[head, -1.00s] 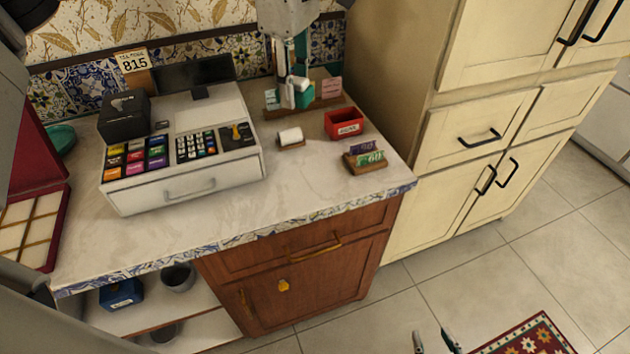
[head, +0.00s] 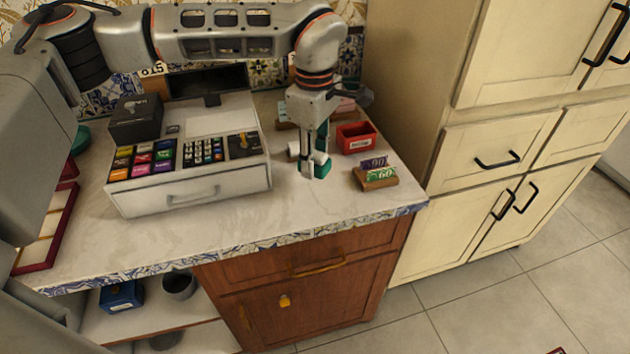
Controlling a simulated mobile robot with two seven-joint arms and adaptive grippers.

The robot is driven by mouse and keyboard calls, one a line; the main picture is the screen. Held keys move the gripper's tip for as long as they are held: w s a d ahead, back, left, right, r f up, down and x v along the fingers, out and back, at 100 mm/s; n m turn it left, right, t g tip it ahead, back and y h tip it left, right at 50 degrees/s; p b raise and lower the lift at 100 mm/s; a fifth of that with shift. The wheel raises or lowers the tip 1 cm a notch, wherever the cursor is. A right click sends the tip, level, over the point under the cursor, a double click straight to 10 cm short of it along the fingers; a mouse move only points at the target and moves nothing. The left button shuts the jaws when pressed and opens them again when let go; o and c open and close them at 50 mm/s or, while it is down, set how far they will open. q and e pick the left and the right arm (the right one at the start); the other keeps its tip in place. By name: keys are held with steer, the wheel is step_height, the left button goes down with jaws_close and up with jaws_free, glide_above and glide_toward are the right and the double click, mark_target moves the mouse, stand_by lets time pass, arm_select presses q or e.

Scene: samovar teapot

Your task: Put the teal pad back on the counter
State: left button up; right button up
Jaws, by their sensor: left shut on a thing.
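The teal pad (head: 325,169) is in my left gripper (head: 314,170), in the head view. The gripper points down and is shut on the pad, whose green-teal side shows at the right of the fingers. The fingers hide the rest of the pad. The pad is over the pale counter (head: 250,214), right of the cash register; whether its lower edge touches the counter I cannot tell. My right gripper is not in view.
The cash register (head: 190,185) stands left of the gripper. A white roll (head: 293,149) is just behind it. A red box (head: 356,138) and a card holder (head: 378,180) stand to the right. The counter's front strip is clear.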

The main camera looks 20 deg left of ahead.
mark_target(314, 154)
arm_select(q)
steer(key=shift+f, duration=1.5)
step_height(314, 154, down, 4)
steer(key=shift+r, duration=0.25)
steer(key=o, duration=1)
steer(key=shift+f, duration=0.1)
step_height(314, 154, up, 12)
steer(key=shift+r, duration=0.15)
